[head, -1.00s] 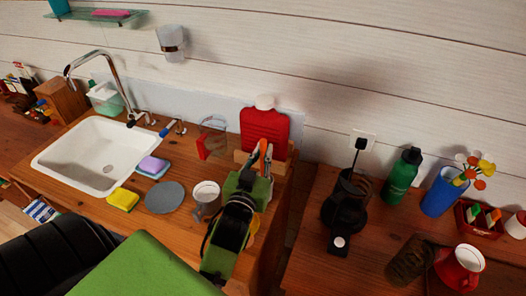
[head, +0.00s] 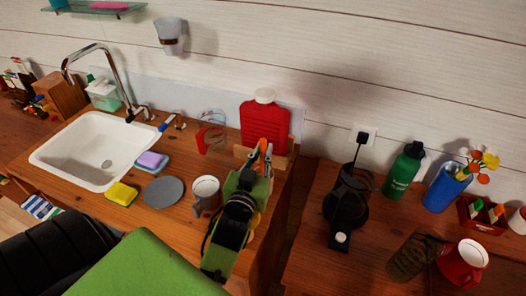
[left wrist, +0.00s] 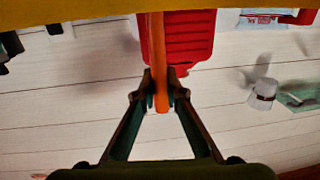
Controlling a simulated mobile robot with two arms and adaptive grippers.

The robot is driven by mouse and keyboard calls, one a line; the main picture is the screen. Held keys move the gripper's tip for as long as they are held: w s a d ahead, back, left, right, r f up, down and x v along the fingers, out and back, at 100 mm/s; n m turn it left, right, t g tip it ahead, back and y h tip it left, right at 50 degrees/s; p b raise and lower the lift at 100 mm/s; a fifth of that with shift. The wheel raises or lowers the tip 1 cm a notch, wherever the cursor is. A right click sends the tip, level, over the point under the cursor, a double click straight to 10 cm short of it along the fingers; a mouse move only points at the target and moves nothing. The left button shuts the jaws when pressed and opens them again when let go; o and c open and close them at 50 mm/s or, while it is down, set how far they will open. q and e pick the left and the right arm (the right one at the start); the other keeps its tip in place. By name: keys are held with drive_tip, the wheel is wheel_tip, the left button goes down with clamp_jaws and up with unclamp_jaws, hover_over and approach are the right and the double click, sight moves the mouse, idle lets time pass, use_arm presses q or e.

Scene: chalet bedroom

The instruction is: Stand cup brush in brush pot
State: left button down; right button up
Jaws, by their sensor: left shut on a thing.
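My left gripper (head: 262,163) is shut on an orange handle, which I take to be the cup brush (left wrist: 160,70). In the left wrist view the handle runs between the fingertips, and its far end is hidden by a yellow band along the top edge. In the head view only a little orange shows at the fingertips, in front of a red ribbed thing. My right gripper is not in view.
The red ribbed thing (head: 264,120) stands upright by the wall. A grey disc (head: 164,192), a yellow sponge (head: 121,194) and a sink (head: 78,155) lie left. A gap separates the counter from the right table, with a black coffee maker (head: 347,205) and a green bottle (head: 403,172).

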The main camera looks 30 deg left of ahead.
use_arm(q)
drive_tip(key=c, duration=2)
unclamp_jaws()
